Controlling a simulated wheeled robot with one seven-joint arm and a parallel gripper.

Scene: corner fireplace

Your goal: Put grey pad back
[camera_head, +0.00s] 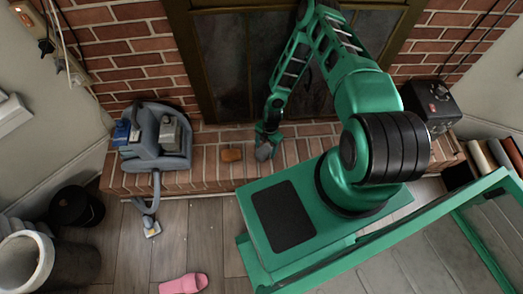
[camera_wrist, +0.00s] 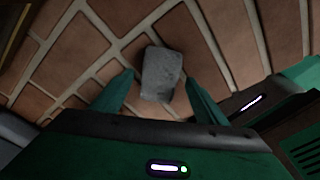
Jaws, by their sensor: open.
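The grey pad (camera_wrist: 162,72) is a small rough block lying on the brick hearth. In the wrist view it sits between the two green fingertips of my gripper (camera_wrist: 160,80), with a gap visible on both sides. My gripper is open. In the head view my gripper (camera_head: 267,145) points down at the hearth in front of the fireplace, and the grey pad (camera_head: 264,153) shows at its tip, partly covered by it. Whether the fingers are low enough to surround the pad is hard to tell.
A grey-blue vacuum cleaner (camera_head: 158,160) with blue and grey items on top stands at the hearth's left. A black box (camera_head: 432,106) stands at the right. A pink slipper (camera_head: 183,284) lies on the floor.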

